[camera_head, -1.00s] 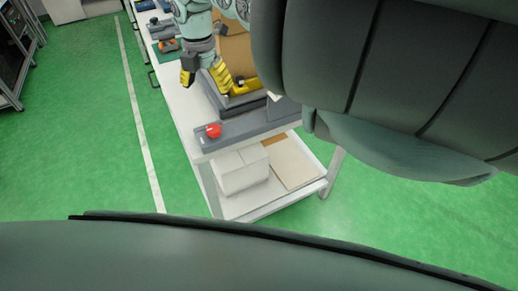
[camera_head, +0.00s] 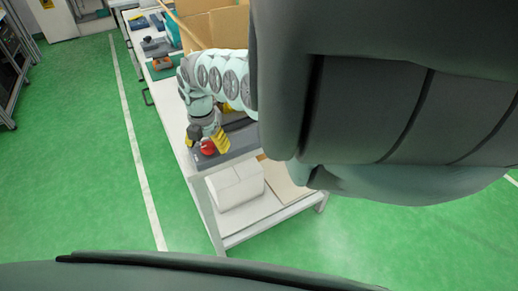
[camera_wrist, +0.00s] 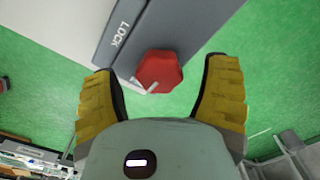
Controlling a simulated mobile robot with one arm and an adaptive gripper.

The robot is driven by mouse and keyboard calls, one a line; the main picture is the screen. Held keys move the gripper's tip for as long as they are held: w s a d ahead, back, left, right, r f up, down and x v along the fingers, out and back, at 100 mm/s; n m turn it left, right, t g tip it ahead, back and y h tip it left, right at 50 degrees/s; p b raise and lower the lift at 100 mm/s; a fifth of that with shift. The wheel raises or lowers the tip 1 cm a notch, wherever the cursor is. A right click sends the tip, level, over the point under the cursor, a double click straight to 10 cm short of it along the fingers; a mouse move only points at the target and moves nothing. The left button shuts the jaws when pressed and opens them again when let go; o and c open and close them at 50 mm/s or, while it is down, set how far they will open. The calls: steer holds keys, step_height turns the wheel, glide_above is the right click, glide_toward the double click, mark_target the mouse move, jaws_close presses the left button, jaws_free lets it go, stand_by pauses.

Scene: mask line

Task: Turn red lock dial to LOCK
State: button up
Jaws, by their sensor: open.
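The red lock dial (camera_head: 207,147) sits on a grey panel (camera_head: 245,138) at the near end of the white bench. In the wrist view the dial (camera_wrist: 160,71) is a faceted red knob with a white pointer line at its lower edge. The word LOCK is printed on the grey panel (camera_wrist: 140,22) above and left of it. My gripper (camera_head: 210,145) has yellow fingers and is at the dial in the head view. In the wrist view my gripper (camera_wrist: 160,85) is open, with one finger on each side of the dial and visible gaps between.
White boxes (camera_head: 235,187) rest on the shelf under the bench. Cardboard (camera_head: 225,27) stands behind my arm, and tools (camera_head: 160,62) lie further back on the bench. Green floor is clear left of the bench. My own dark body parts cover much of the right.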

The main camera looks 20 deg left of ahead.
steer(key=shift+f, duration=0.2)
steer(key=c, duration=1.2)
